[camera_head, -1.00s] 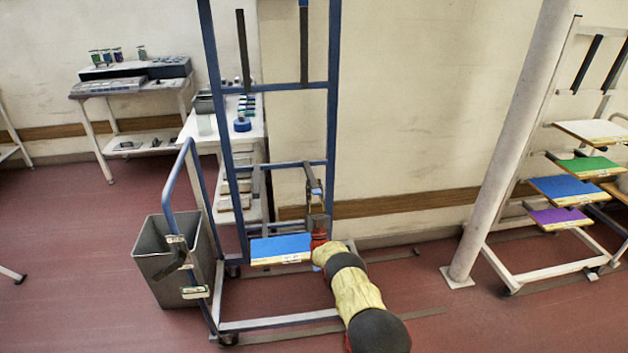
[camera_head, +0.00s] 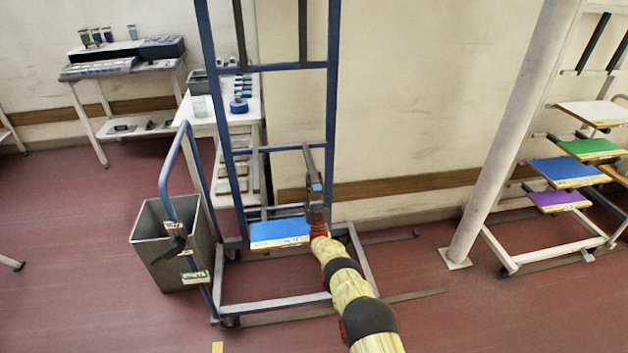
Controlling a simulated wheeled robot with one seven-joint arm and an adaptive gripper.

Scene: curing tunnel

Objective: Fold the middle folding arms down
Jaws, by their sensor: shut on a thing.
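The blue rack frame (camera_head: 333,100) stands in the middle. From its middle crossbar (camera_head: 280,149), the right middle folding arm (camera_head: 309,160) slopes down and toward me. My gripper (camera_head: 317,192) is shut on this arm near its outer end, and partly hides it. The left middle folding arm (camera_head: 262,177) seems to hang from the crossbar's left side; its exact angle is unclear. Two dark upper folding arms (camera_head: 240,30) stand upright above. A blue board (camera_head: 281,232) lies on the lower level, just left of and below my gripper.
A grey bin (camera_head: 165,245) stands beside the rack's left handle (camera_head: 168,165). A white table (camera_head: 250,115) is behind the rack. A pale post (camera_head: 510,140) and a second rack with coloured boards (camera_head: 565,170) stand at right. Open floor lies in front at left.

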